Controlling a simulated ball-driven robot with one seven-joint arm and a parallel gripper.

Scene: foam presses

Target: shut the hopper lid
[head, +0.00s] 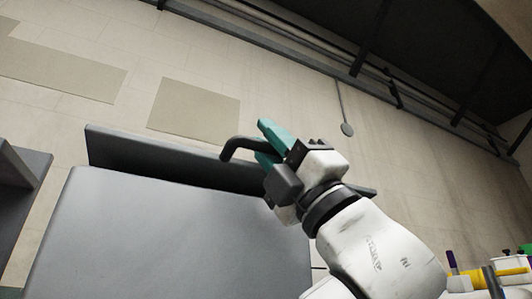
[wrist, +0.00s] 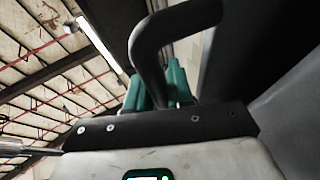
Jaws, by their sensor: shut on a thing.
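The hopper shows as a large grey box (head: 165,240) at the lower left of the head view. A dark grey slab (head: 130,152), which looks like its lid, stands up along the far edge of the box; its exact angle is hard to tell. A black bent handle (head: 236,147) sticks out by the slab. My gripper (head: 263,140) has teal fingers shut on this handle. In the wrist view the handle (wrist: 150,45) curves up between the teal fingers (wrist: 157,88). My gripper and arm hide part of the slab.
Another grey piece (head: 20,180) stands at the left edge, with a gap before the hopper. Yellow parts (head: 475,279) show at the lower right. A pale panelled wall (head: 400,160) lies behind, with open room before it. In the wrist view a dark surface (wrist: 250,50) fills the right.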

